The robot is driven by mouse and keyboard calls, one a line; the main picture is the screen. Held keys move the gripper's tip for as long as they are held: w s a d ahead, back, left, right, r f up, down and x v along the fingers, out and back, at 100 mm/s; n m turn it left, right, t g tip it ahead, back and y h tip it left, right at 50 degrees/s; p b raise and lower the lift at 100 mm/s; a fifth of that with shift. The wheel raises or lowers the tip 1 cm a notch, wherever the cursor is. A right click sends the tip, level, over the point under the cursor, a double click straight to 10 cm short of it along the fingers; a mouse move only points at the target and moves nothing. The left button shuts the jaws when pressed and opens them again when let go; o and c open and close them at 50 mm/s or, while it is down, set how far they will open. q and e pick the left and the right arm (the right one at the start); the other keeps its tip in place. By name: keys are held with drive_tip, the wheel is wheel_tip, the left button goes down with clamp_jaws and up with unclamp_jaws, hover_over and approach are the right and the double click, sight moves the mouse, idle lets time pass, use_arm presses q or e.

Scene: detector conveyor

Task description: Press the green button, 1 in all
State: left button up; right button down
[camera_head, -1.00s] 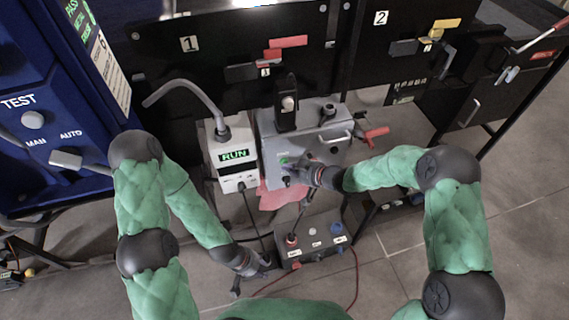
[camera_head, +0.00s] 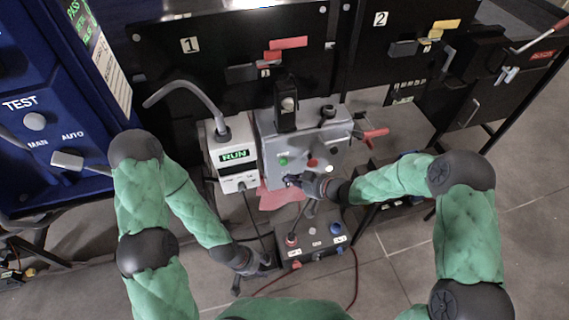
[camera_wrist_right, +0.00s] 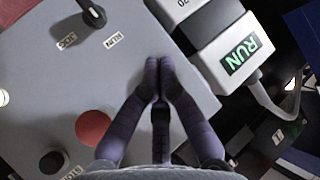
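The green button (camera_head: 284,160) is on the sloped face of a grey control box (camera_head: 275,133), to the left of a red button (camera_head: 312,162). My right gripper (camera_head: 294,180) is at the lower part of this face, below the green button in the picture and apart from it. In the right wrist view the right gripper's fingers (camera_wrist_right: 160,65) are together and hold nothing; the red button (camera_wrist_right: 93,127) shows to their left. The green button is not visible there. My left gripper (camera_head: 266,264) hangs low beside a dark pedestal box; its opening is unclear.
A white unit with a green RUN display (camera_head: 235,155) stands left of the control box. A black selector knob (camera_wrist_right: 92,14) with JOG and RUN labels is near my right fingers. The dark pedestal box (camera_head: 318,253) below has red and blue buttons.

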drive_tip(key=shift+s+d, duration=0.3)
drive_tip(key=shift+s, duration=0.65)
drive_tip(key=s+d+f+m+g+h, duration=0.2)
drive_tip(key=s+d+f+m+h, duration=0.3)
drive_tip(key=s+f, duration=0.45)
drive_tip(key=s+d+f+m+g, duration=0.1)
drive_tip(key=s+f+m+g, duration=0.1)
drive_tip(key=s, duration=0.4)
drive_tip(key=s+d+f+m+g+h, duration=0.1)
drive_tip(key=s+d+f+m+g, duration=0.1)
drive_tip(key=s+f, duration=0.3)
drive_tip(key=s+m, duration=0.1)
drive_tip(key=s, duration=0.1)
drive_tip(key=shift+s+d+f+m+g, duration=0.25)
drive_tip(key=shift+s+f+m+g, duration=0.05)
drive_tip(key=shift+f+m, duration=0.1)
